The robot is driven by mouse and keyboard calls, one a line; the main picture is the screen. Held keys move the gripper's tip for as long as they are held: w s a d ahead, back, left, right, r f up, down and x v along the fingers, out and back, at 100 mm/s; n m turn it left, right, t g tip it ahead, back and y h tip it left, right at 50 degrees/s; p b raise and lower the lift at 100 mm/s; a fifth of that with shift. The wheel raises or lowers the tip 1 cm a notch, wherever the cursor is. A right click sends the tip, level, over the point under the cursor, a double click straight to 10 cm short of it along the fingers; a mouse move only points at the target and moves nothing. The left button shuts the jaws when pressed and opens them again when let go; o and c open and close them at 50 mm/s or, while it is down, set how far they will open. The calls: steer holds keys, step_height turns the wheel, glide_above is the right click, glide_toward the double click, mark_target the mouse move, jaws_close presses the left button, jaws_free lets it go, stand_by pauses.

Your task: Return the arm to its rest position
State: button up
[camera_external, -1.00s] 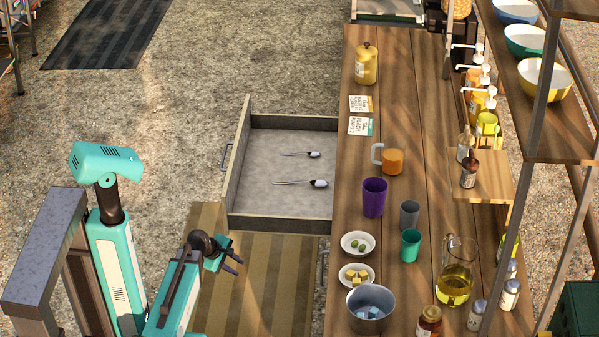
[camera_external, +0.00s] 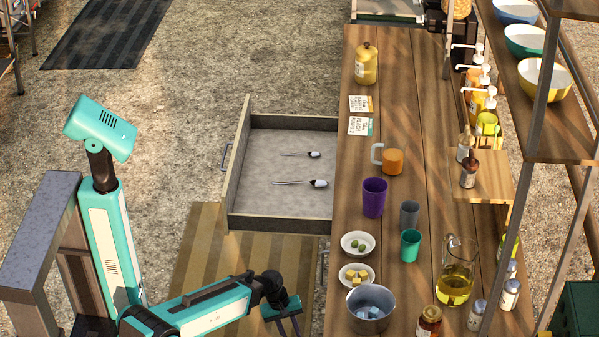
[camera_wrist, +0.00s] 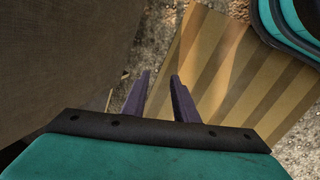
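My gripper (camera_external: 289,328) is low beside the counter's front, to the right of my teal and white arm and below the open drawer. Its fingers point downward in the external view. In the wrist view the two dark fingers (camera_wrist: 159,92) stand apart with nothing between them, so it is open and empty. Striped mat and floor show beyond them. My arm's lower part is partly cut off by the frame's bottom edge.
An open drawer (camera_external: 283,222) holding two spoons juts left from the wooden counter (camera_external: 430,150). A pot (camera_external: 370,325), bowls, cups and bottles stand on the counter. A striped mat (camera_external: 205,245) covers the floor below the drawer. A dark brown panel (camera_wrist: 60,50) fills the wrist view's left.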

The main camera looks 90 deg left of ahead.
steer(key=w+d+m+g+h+p, duration=0.3)
steer(key=d+m+p, duration=0.65)
steer(key=d, duration=1.55)
steer(key=s+d+r+m+g+y+p, duration=0.2)
steer(key=s+d+m+p, duration=0.2)
steer(key=d, duration=0.4)
steer(key=s+d+r+m+g+y+p, duration=0.1)
steer(key=s+d+r+m+g+p, duration=0.1)
steer(key=s+d+m, duration=0.4)
steer(key=d+m+g+p, duration=0.1)
steer(key=d+p, duration=0.1)
steer(key=d, duration=0.1)
steer(key=shift+s+r+y, duration=0.4)
